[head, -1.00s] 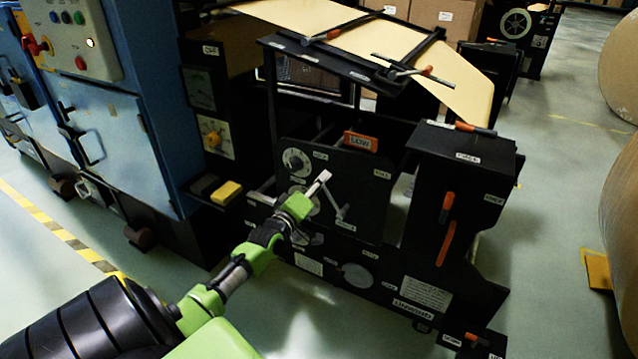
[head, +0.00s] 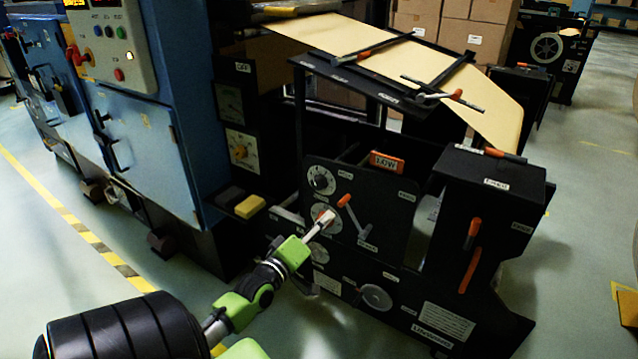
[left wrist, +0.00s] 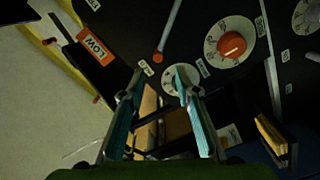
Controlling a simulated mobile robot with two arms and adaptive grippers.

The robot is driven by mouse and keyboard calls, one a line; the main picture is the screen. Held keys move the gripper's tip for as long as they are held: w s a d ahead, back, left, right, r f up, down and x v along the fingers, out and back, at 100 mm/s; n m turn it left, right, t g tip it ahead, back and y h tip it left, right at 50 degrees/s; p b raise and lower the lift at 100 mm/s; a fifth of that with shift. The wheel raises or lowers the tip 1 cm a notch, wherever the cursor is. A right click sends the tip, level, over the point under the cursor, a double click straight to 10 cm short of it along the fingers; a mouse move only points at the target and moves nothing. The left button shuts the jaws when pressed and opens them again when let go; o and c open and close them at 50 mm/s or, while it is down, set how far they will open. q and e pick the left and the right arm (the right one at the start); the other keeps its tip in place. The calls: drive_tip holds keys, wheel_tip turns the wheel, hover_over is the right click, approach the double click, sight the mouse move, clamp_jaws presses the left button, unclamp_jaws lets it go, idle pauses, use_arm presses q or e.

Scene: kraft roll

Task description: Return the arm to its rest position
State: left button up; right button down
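My left arm reaches in from the lower left of the head view. Its gripper (head: 326,218) is in front of the black machine panel (head: 385,215), beside a lever (head: 355,221) with an orange end. In the left wrist view the gripper (left wrist: 160,82) shows two teal-padded fingers spread apart with nothing held between them. A small dial (left wrist: 175,80) lies behind the fingertips. The lever's red-orange end (left wrist: 158,57) is close by but looks apart from the fingers. My right gripper is not in view.
A dial with a red knob (left wrist: 232,46) and an orange LOW sign (left wrist: 92,42) are near the gripper. A yellow block (head: 250,206) sits on a ledge left of the panel. Kraft web (head: 370,55) runs above.

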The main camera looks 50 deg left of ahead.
use_arm(q)
drive_tip(key=shift+s+d, duration=0.1)
drive_tip(key=shift+s, duration=0.35)
idle(0.3)
